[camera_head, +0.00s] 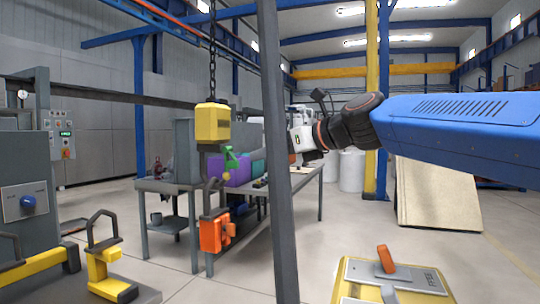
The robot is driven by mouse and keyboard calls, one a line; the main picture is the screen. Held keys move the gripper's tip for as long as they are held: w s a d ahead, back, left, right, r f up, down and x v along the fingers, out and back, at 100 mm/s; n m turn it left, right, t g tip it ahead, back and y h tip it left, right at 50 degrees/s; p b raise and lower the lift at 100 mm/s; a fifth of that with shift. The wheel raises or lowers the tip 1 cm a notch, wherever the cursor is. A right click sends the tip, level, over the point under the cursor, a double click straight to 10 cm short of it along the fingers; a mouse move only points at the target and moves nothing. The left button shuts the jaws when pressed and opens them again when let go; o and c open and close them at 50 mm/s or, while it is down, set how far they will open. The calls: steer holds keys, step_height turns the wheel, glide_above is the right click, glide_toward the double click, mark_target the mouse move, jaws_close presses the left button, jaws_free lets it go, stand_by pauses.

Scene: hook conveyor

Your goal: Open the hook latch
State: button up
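A yellow hoist block (212,122) hangs from a dark chain at centre left. A small green piece (230,160) shows just below it, perhaps the hook latch; I cannot tell whether it is open or closed. An orange block (214,233) with a grey handle hangs below, and the hook itself is hard to make out. My gripper (302,140) is to the right of the hoist, at about the block's height, apart from it in the picture. A dark post partly covers its front, so its fingers do not show clearly.
The dark slanting post (274,150) stands between hoist and gripper in the picture. A grey workbench (180,186) with purple and green boxes is behind. A yellow handled piece (105,265) stands at lower left, and a panel with an orange lever (386,260) at lower right.

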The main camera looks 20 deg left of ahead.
mark_target(238, 163)
steer(key=shift+x, duration=5.45)
steer(key=c, duration=0.7)
